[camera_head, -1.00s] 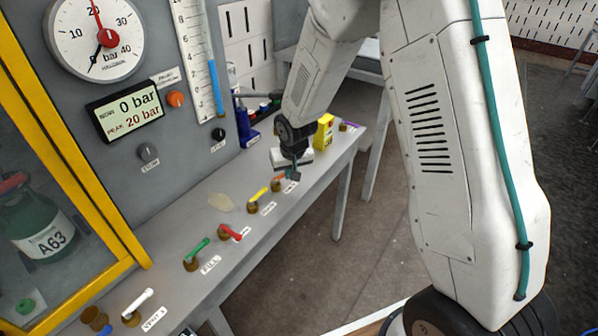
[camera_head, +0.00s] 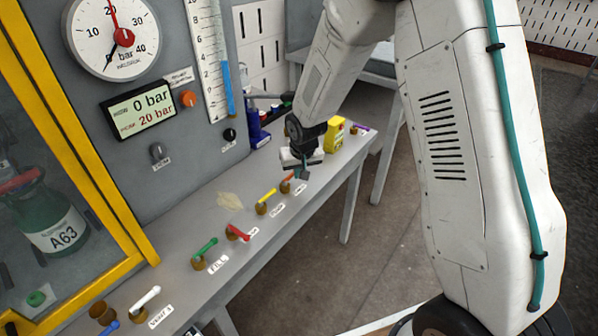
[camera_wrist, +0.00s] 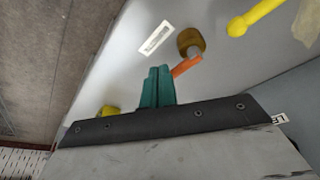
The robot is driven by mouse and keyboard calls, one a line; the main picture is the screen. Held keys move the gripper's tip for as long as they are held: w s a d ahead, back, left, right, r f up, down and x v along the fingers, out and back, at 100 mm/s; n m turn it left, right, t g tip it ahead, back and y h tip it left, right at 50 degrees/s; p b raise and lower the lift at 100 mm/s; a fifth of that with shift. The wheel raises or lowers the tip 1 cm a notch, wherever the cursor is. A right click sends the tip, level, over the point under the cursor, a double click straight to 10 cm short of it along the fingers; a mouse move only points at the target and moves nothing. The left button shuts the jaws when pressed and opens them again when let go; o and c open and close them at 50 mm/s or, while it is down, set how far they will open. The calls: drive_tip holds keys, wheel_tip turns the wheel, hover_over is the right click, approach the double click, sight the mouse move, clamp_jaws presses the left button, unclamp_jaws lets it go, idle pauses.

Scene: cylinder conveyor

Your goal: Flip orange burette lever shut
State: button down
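The orange lever (camera_head: 287,181) sits on a brass valve on the bench, last in the row of coloured levers. In the wrist view the orange lever (camera_wrist: 187,66) slants from its brass body (camera_wrist: 191,42) down to the fingers. My gripper (camera_head: 303,172) is just right of the lever in the head view. In the wrist view my gripper (camera_wrist: 157,72) has its teal fingers together, with nothing visible between them. The lever's free end is beside the right finger; whether they touch is unclear.
The yellow lever (camera_head: 266,196), red lever (camera_head: 239,233), green lever (camera_head: 205,247) and white lever (camera_head: 146,297) line the bench. A yellow box (camera_head: 335,135) stands behind the gripper. A gauge panel rises behind the bench. Open floor lies to the front right.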

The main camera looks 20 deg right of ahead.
drive_tip(key=shift+s+d+r, duration=0.1)
drive_tip(key=shift+s+d, duration=0.2)
drive_tip(key=shift+s+d+r, duration=0.15)
drive_tip(key=shift+s+d, duration=0.3)
drive_tip(key=shift+s, duration=0.15)
drive_tip(key=shift+s+d+r, duration=0.15)
drive_tip(key=shift+s+d, duration=0.25)
drive_tip(key=shift+s, duration=0.2)
drive_tip(key=d+v, duration=0.1)
drive_tip(key=v, duration=0.9)
drive_tip(key=shift+w+d, duration=0.15)
drive_tip(key=shift+d, duration=0.2)
drive_tip(key=s+r, duration=0.5)
drive_tip(key=s, duration=0.6)
drive_tip(key=s+d+r+g, duration=0.1)
drive_tip(key=s+r, duration=0.5)
drive_tip(key=s, duration=0.4)
drive_tip(key=s+d+r+g, duration=0.1)
drive_tip(key=s+r, duration=0.4)
drive_tip(key=s, duration=0.6)
drive_tip(key=shift+s+r, duration=0.35)
drive_tip(key=shift+r, duration=0.05)
